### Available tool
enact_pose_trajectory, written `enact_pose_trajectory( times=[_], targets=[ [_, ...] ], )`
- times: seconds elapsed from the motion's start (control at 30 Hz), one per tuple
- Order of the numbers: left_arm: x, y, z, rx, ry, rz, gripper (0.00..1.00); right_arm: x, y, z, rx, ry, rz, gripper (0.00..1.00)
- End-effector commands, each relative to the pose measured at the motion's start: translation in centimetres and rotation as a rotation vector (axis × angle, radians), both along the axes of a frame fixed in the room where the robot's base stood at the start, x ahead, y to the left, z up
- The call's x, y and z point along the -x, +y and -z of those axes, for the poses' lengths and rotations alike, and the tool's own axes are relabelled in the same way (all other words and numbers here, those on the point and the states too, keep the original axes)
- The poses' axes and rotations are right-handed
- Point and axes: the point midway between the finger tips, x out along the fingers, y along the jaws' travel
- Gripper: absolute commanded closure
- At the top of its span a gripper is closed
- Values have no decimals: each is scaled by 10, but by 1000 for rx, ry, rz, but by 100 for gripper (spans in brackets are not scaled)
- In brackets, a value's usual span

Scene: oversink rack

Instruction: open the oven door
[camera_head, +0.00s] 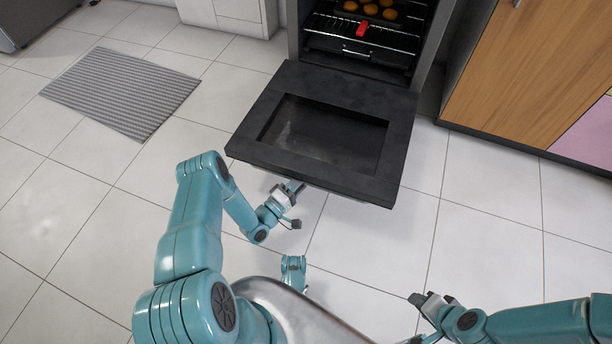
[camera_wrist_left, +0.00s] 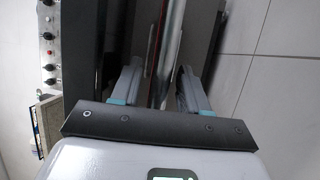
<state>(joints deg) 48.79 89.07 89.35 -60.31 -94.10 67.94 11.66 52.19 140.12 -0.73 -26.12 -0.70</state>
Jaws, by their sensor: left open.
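The oven door (camera_head: 400,158) is dark with a framed window and is folded down, well open, in front of the oven (camera_head: 293,30). My left gripper (camera_head: 291,190) is at the door's front left edge, partly hidden under it. In the left wrist view, the oven's shiny handle bar (camera_wrist_left: 171,45) runs between the two spread fingers of my left gripper (camera_wrist_left: 160,88). I cannot tell whether either finger touches the bar. My right gripper (camera_head: 425,302) is low at the right, away from the door, and its jaws are too small to read.
Inside the oven are wire racks, several round brown baked pieces (camera_head: 370,10) and a small red object (camera_head: 362,28). A wooden cabinet (camera_head: 545,70) stands at the right. A striped grey mat (camera_head: 120,92) lies at the left. The tiled floor around the door is clear.

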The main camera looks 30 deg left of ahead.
Motion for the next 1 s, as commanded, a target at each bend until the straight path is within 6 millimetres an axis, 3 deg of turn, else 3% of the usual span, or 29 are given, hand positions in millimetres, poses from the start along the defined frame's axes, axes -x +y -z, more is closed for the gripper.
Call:
enact_pose_trajectory(
  times=[0.2, 0.43, 0.47, 0.6, 0.8, 1.0],
  targets=[
    [-16, -3, -2, 0, 0, 0, 56, -1, 0, 1, 1, -3, 0, 56],
    [-16, -3, -2, 0, 0, -1, 56, -1, 0, 1, 1, -4, 0, 56],
    [-16, -3, -2, 0, 0, -1, 59, -1, 0, 1, 1, -4, 0, 56],
    [-16, -2, -2, 0, 0, -1, 100, -1, 0, 1, 1, -4, 0, 56],
    [-15, -2, -4, 1, 2, -1, 100, -1, 0, -1, 1, -2, 0, 56],
    [-4, -1, -15, 6, 24, -3, 100, 8, 2, -16, -5, 26, -3, 56]
  ],
)
